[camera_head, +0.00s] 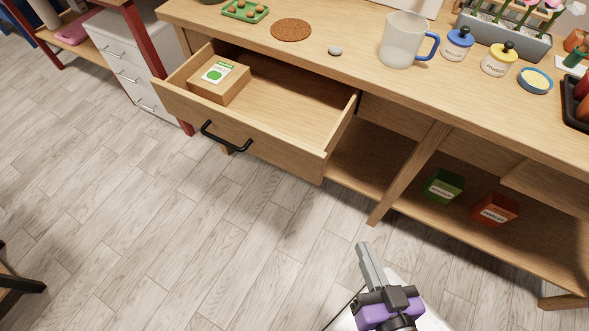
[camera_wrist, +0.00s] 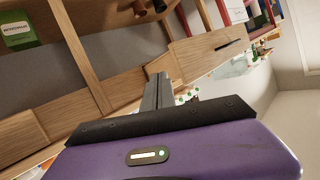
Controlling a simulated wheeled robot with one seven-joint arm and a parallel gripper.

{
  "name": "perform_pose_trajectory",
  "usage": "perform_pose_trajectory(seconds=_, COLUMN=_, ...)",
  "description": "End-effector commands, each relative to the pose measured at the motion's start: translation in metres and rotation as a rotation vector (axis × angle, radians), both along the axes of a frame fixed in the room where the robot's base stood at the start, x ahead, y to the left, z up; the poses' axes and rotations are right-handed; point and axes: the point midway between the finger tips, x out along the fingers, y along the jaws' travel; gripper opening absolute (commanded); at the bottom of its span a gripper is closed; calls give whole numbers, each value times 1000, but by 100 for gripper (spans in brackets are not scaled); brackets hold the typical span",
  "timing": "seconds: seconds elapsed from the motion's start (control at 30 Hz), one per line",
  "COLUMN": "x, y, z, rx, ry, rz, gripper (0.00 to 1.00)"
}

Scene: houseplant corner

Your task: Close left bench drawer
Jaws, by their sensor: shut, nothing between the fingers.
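The left bench drawer (camera_head: 290,130) is pulled well out of the wooden bench. It has a black bar handle (camera_head: 226,140) on its front. A brown box with a white and green label (camera_head: 219,80) sits inside it at the left. My gripper (camera_head: 366,250) is shut and empty, in front of the bench and to the lower right of the drawer, apart from it. In the wrist view my gripper (camera_wrist: 158,82) shows shut fingers with the tilted bench behind.
The bench top (camera_head: 340,75) holds a jug (camera_head: 402,42), several jars and a planter (camera_head: 505,38). A green box (camera_head: 443,186) and a red box (camera_head: 495,209) stand on the lower shelf. A slanted bench leg (camera_head: 410,172) is right of the drawer. The floor (camera_head: 200,240) in front is clear.

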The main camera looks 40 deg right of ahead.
Motion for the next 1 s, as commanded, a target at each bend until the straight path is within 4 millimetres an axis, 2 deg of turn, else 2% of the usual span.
perform_pose_trajectory(seconds=0.27, x=31, y=24, z=-39, rx=189, ry=-162, rz=-339, gripper=0)
perform_pose_trajectory(seconds=0.5, x=87, y=43, z=-57, rx=340, ry=-407, rz=-601, gripper=0)
perform_pose_trajectory(seconds=0.67, x=132, y=50, z=-57, rx=424, ry=-613, rz=-736, gripper=0)
perform_pose_trajectory(seconds=0.83, x=175, y=62, z=-49, rx=512, ry=-850, rz=-821, gripper=0)
perform_pose_trajectory(seconds=0.93, x=190, y=78, z=-42, rx=565, ry=-976, rz=-825, gripper=0)
perform_pose_trajectory(seconds=1.0, x=195, y=97, z=-38, rx=611, ry=-1053, rz=-808, gripper=0)
